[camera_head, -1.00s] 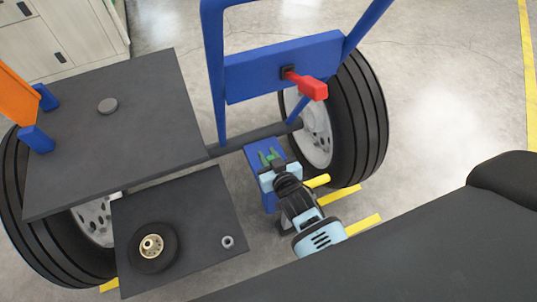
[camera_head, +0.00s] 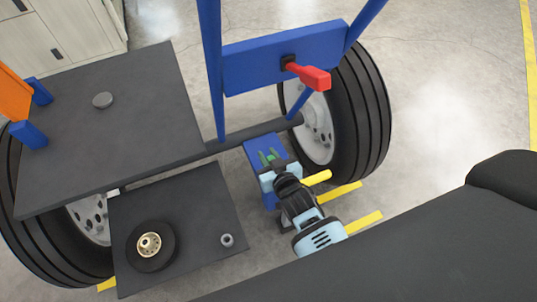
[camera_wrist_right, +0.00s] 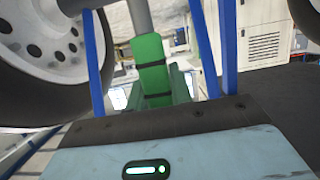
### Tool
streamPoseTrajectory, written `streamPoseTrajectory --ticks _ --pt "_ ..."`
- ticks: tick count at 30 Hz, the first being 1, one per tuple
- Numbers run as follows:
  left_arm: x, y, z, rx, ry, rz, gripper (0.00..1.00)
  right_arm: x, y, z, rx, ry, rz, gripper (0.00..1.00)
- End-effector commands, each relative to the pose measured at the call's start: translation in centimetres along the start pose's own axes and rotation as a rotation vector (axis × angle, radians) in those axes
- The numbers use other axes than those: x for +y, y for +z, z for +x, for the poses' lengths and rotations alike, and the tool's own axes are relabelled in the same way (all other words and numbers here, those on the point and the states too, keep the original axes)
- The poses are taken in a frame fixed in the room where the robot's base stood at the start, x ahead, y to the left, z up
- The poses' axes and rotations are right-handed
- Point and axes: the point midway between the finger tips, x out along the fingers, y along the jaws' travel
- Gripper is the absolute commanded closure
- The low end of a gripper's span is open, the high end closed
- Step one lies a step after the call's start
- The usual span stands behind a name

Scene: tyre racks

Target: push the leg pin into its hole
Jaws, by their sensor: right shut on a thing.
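My right gripper (camera_head: 268,157), with green fingers on a light blue and black wrist, is shut at the blue leg (camera_head: 258,147) below the dark axle bar. In the right wrist view its green fingers (camera_wrist_right: 155,70) are close together, with a grey rod (camera_wrist_right: 141,18) behind them. The leg pin is hidden between the fingers, and so is its hole; I cannot tell how far in the pin sits. A yellow bar (camera_head: 317,178) sticks out to the right beside the wrist. My left gripper is not in view.
A blue frame with a red handle (camera_head: 310,76) stands above the axle, next to a large tyre (camera_head: 362,115). At left are a dark platform (camera_head: 150,130) with a grey disc and a lower dark plate (camera_head: 200,205) with a small wheel and a ring. Open floor lies at right.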

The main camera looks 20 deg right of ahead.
Motion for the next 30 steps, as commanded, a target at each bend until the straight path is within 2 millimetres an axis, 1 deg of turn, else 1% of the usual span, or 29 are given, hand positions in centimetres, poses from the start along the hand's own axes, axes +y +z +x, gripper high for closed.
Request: streamPoseTrajectory --ticks 30 --pt "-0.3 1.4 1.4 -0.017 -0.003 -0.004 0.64 0.0 2.6 0.8 -0.001 0.000 0.000 1.00"
